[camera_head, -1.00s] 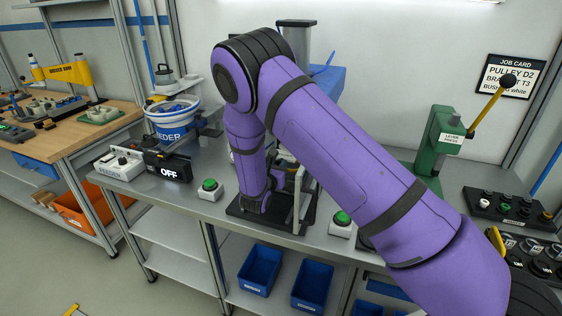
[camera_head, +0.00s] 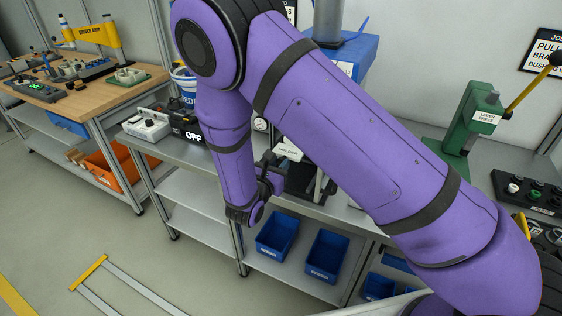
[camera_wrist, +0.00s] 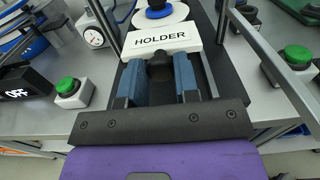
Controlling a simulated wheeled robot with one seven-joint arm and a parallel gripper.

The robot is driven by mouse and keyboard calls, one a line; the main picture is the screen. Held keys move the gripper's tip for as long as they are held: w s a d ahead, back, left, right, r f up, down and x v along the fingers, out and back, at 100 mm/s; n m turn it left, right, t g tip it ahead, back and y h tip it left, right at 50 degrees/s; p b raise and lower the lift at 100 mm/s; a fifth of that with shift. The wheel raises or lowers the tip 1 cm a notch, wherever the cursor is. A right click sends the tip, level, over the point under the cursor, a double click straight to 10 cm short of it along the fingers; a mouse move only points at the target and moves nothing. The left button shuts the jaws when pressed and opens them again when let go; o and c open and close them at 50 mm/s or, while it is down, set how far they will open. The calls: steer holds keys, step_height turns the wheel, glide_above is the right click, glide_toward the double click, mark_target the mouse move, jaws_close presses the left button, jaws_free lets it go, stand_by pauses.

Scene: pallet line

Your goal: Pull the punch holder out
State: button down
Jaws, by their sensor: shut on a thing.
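The punch holder is a white block marked HOLDER (camera_wrist: 163,39), with a dark grip at its near end and a blue round part on a white disc behind it. In the wrist view my gripper (camera_wrist: 159,65) has its two blue fingers on either side of the dark grip, shut on it. The holder lies level over a black base (camera_wrist: 226,65) between two upright metal posts. In the head view the label (camera_head: 288,149) shows beside my gripper (camera_head: 272,168), at the bench's front edge; my arm hides much of the press.
A dial gauge (camera_wrist: 94,37) and green button (camera_wrist: 67,86) stand left of the base; another green button (camera_wrist: 297,57) stands right. The OFF box (camera_head: 188,133) is farther left. Blue bins (camera_head: 327,254) sit on the shelf below. The green lever press (camera_head: 474,118) stands right.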

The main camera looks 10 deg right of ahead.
steer(key=shift+s+a+f, duration=0.1)
steer(key=shift+s+a, duration=0.05)
steer(key=c, duration=0.9)
jaws_free()
steer(key=shift+s+a, duration=0.1)
steer(key=v, duration=1)
steer(key=shift+s+a, duration=0.15)
steer(key=shift+s, duration=0.15)
